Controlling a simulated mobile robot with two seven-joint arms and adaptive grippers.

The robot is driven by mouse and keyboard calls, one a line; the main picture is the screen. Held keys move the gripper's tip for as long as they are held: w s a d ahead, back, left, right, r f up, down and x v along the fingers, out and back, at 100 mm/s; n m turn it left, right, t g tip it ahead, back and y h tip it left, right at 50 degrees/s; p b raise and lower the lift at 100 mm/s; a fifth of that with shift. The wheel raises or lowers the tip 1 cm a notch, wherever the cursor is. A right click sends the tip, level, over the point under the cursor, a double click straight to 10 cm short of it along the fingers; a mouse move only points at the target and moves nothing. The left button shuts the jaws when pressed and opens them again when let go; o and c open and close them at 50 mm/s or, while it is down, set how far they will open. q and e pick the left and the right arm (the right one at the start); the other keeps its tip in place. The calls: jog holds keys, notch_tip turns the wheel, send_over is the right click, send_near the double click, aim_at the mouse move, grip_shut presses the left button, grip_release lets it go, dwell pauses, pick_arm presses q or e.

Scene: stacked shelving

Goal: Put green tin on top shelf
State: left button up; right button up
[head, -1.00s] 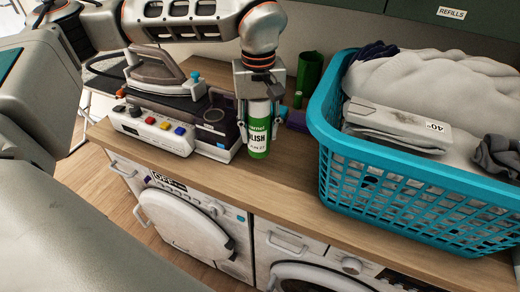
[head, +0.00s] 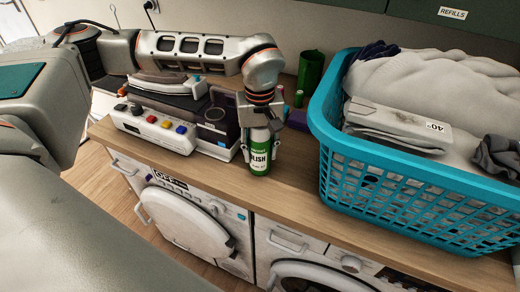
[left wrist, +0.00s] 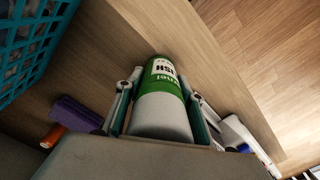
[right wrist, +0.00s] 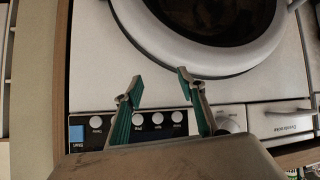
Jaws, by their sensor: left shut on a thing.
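A green and white polish tin (head: 259,158) stands upright near the front of the wooden worktop in the head view. My left gripper (head: 260,147) is shut around its upper part, one finger on each side. The left wrist view shows the tin (left wrist: 162,100) between both fingers (left wrist: 163,86), with its green label facing up the picture. I cannot tell whether its base touches the worktop. My right gripper (right wrist: 159,80) is open and empty in the right wrist view, in front of a washing machine. No top shelf is clearly in view.
A blue laundry basket (head: 395,190) fills the worktop's right side. An iron and a white box with coloured buttons (head: 155,128) are at left. A dark green cylinder (head: 310,72) stands behind. A green cabinet front (head: 440,28) is at the upper right. Bare worktop (head: 300,185) lies right of the tin.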

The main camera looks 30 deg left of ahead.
pick_arm(q)
jog(key=o, duration=1.3)
jog(key=shift+f, duration=0.1)
